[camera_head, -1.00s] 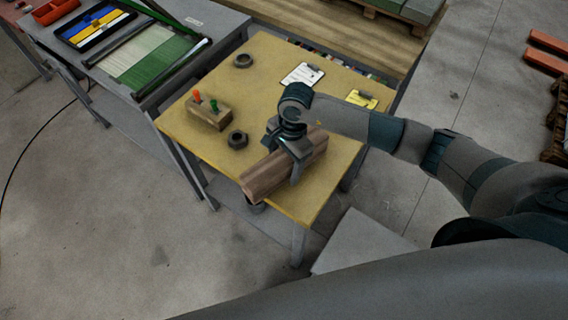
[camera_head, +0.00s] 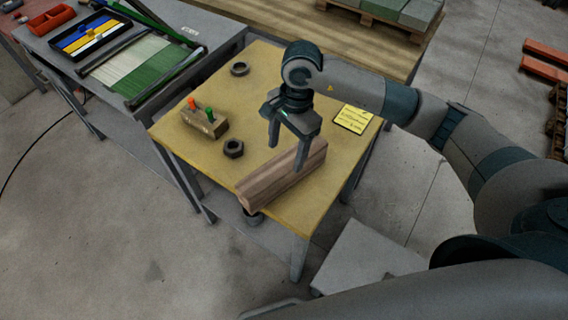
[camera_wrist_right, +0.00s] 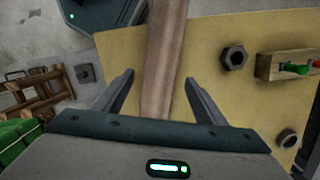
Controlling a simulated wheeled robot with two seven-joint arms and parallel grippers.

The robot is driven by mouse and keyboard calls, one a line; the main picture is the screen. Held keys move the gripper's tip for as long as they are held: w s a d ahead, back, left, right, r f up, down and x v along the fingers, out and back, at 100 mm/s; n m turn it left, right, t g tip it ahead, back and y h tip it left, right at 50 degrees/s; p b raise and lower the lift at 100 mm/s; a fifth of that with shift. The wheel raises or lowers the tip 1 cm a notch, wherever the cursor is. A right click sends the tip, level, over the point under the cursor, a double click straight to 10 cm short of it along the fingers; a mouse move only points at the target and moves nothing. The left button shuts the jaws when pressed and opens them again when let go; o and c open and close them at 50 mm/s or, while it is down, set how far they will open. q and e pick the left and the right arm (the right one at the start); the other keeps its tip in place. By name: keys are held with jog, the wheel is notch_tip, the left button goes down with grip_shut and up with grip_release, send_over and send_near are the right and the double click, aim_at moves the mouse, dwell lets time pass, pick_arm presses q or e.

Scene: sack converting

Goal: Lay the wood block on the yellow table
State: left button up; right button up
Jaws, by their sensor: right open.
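The wood block (camera_head: 283,176) is a long brown bar. It lies on the yellow table (camera_head: 207,157), slanting across its front right part, with its near end at the table's front edge. In the right wrist view the block (camera_wrist_right: 162,60) runs up the picture between the fingers. My left gripper is not in view.
A yellow note (camera_head: 352,118) lies at the right. A grey bench (camera_head: 185,88) with trays adjoins at the left.

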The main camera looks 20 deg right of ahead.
jog(key=shift+d+r, duration=0.15)
jog(key=shift+r, duration=0.95)
